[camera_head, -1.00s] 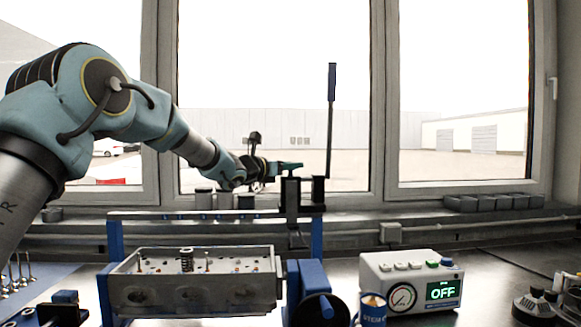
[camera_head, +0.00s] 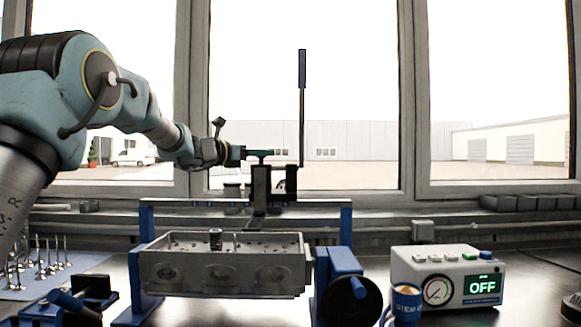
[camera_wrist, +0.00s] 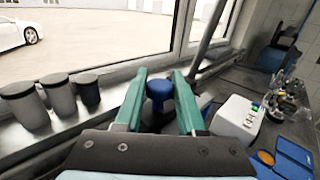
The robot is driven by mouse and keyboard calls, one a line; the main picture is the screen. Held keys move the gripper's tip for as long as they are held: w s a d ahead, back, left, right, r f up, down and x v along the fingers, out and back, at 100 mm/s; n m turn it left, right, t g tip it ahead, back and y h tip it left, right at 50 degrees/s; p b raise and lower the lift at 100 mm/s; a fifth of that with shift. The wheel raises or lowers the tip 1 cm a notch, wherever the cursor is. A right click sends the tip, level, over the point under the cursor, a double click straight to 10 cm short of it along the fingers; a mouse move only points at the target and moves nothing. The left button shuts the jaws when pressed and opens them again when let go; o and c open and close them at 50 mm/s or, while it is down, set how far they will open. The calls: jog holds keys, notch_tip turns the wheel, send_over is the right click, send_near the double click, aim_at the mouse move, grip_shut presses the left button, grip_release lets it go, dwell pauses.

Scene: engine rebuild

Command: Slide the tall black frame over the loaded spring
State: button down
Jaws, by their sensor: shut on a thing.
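The tall black frame (camera_head: 261,184) stands on the rail behind the cylinder head (camera_head: 222,274), over its right part, with a long upright lever (camera_head: 302,105). My gripper (camera_head: 262,153) is at the frame's top. In the wrist view its green fingers (camera_wrist: 160,76) are shut on a blue knob (camera_wrist: 159,92). The loaded spring (camera_head: 209,241) stands upright on the head's top, clearly left of the frame. The frame's lower arm reaches down behind the head's back edge. The spring is not seen in the wrist view.
The rail (camera_head: 180,203) runs between blue posts along the back. A blue clamp with a black handwheel (camera_head: 353,300) is at the right. A gauge box (camera_head: 447,277) reading OFF stands farther right. Grey canisters (camera_wrist: 58,92) line the sill. Valves (camera_head: 40,262) stand at the left.

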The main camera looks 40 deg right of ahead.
jog(key=w+a+b, duration=0.2)
jog(key=w+a, duration=0.3)
jog(key=a, duration=0.1)
jog(key=shift+w+a+f, duration=0.15)
jog(key=shift+w+a, duration=0.15)
jog(key=shift+a, duration=0.1)
jog(key=c, duration=0.5)
grip_release()
jog(key=a+b, duration=0.1)
jog(key=a, duration=0.2)
jog(key=a+b, duration=0.1)
jog(key=a, duration=0.3)
jog(key=s+a+b, duration=0.1)
jog(key=a+b, duration=0.1)
jog(key=a, duration=0.1)
jog(key=shift+a, duration=0.4)
